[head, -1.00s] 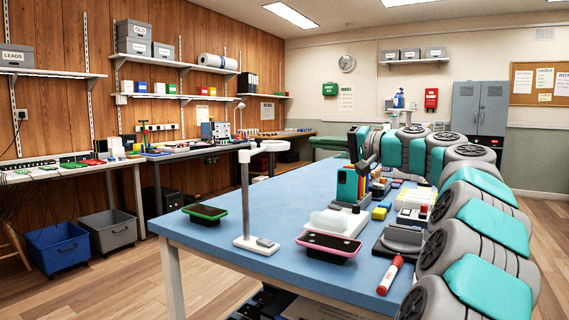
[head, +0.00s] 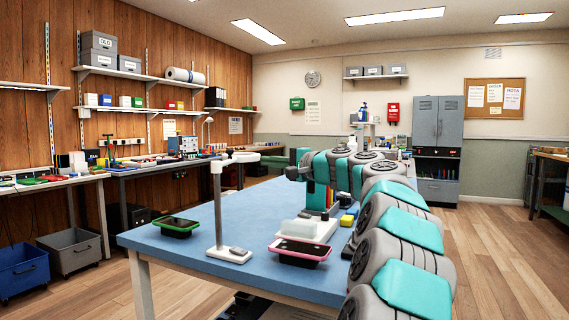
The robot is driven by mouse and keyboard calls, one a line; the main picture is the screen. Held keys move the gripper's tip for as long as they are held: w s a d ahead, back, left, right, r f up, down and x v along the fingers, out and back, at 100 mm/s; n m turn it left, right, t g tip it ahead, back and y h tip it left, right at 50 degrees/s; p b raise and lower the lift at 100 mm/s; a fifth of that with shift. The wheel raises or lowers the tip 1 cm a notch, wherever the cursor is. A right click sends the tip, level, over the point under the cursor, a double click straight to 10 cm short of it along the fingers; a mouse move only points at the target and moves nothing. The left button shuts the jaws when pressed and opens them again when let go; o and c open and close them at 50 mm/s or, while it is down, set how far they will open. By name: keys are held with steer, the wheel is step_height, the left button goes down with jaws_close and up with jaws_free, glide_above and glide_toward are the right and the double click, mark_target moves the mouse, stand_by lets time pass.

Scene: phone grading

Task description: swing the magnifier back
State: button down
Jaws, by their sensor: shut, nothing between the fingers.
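The magnifier (head: 218,205) is a white upright post on a flat base near the left front of the blue table. Its short top arm and pale round head (head: 243,157) point right. My gripper (head: 291,172) is at the end of my grey and teal arm, right of the magnifier head. It looks dark and small, shut with nothing held. A gap shows between it and the head in the picture; their difference in depth is hard to tell.
A green-edged phone (head: 176,226) lies left of the post, and a pink-edged phone (head: 300,250) lies to its right. A white block (head: 306,229) and a yellow piece (head: 347,220) sit behind the pink phone. The blue table (head: 245,200) has bare room behind the post.

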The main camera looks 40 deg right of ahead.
mark_target(252, 160)
steer(key=shift+w+a, duration=0.2)
steer(key=shift+w, duration=0.7)
steer(key=shift+w+a, duration=0.15)
steer(key=shift+w, duration=0.75)
